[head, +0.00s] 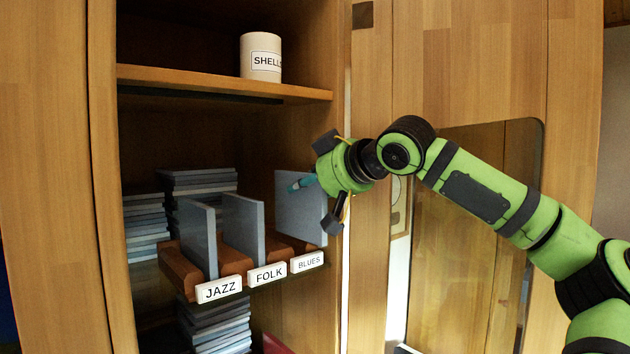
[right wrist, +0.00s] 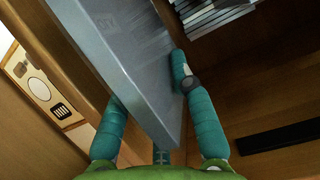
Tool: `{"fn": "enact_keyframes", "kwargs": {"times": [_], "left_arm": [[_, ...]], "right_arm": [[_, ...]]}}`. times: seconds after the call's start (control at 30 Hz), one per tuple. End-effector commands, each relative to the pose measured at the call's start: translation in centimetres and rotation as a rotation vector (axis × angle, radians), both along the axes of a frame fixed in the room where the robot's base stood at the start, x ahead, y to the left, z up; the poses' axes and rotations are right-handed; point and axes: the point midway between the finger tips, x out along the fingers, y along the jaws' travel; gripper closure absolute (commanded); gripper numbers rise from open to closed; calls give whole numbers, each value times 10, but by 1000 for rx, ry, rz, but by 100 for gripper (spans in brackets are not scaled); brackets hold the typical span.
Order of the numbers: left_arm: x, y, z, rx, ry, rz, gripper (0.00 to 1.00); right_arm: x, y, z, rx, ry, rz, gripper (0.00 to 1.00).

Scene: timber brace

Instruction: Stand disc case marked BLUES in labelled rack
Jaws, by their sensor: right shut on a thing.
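A thin grey-blue case (head: 298,207) stands upright at the BLUES end of the brown rack (head: 180,270). My right gripper (head: 303,183) is shut on it; one teal finger shows against its broad face. In the right wrist view the case (right wrist: 130,60) lies between the two teal fingers. Its lower edge is close to the rack behind the BLUES label (head: 309,262); I cannot tell whether it rests in the slot. No title on the case is readable. My left gripper is not in view.
Similar cases stand behind the JAZZ label (head: 219,290) and the FOLK label (head: 268,275). Stacks of flat cases (head: 199,182) lie behind on the shelf. A SHELLS canister (head: 261,57) stands on the shelf above. The cabinet's right side wall is close to the held case.

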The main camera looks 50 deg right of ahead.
Motion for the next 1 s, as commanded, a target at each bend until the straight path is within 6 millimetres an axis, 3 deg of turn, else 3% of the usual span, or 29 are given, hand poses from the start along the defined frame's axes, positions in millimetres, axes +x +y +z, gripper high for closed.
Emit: {"fn": "enact_keyframes", "kwargs": {"times": [0.77,1.0], "left_arm": [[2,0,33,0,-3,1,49],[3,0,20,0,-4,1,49]], "right_arm": [[62,-7,1,0,2,0,100],[63,-7,-20,2,-1,2,100]]}}
